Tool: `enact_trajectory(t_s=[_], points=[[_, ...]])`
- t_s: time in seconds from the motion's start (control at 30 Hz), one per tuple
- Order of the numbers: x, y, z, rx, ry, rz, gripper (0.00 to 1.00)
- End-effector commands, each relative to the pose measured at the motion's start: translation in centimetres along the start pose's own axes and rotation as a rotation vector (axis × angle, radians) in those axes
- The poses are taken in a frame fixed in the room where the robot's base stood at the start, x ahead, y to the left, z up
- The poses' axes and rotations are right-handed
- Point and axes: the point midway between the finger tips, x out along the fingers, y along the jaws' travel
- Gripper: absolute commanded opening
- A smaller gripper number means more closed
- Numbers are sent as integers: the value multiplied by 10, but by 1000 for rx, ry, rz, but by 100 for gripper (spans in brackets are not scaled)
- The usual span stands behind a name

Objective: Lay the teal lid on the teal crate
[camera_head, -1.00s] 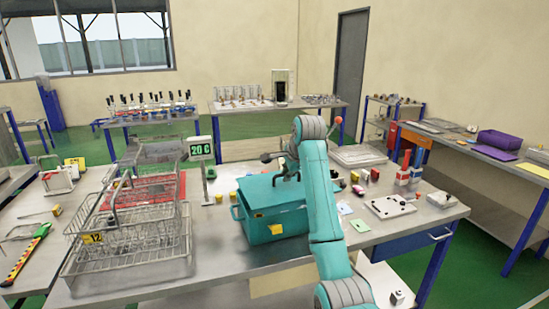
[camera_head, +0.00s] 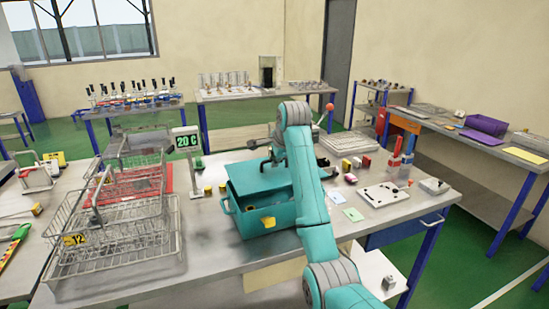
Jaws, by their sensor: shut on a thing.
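The teal crate (camera_head: 254,224) stands on the metal bench, with a yellow tag on its front and a handle on its left side. The teal lid (camera_head: 247,178) is over the crate's top, level or slightly tilted. I cannot tell whether it touches the rim all round. My gripper (camera_head: 268,163) is above the lid and shut on it; the fingertips are small and dark here. My teal arm hides the right part of the crate and lid.
Wire baskets (camera_head: 118,215) stand left of the crate, with a 20 C display (camera_head: 187,142) behind them. Small coloured blocks and a white plate (camera_head: 381,193) lie to the right. A grey tray (camera_head: 347,145) is behind. Some bare bench shows in front of the crate.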

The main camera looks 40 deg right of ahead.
Motion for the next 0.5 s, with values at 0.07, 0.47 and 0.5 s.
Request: enact_trajectory(t_s=[0.07,0.47,0.5], points=[[5,4,0,0,0,1,0],[33,23,0,0,0,0,0],[35,24,0,0,0,0,0]])
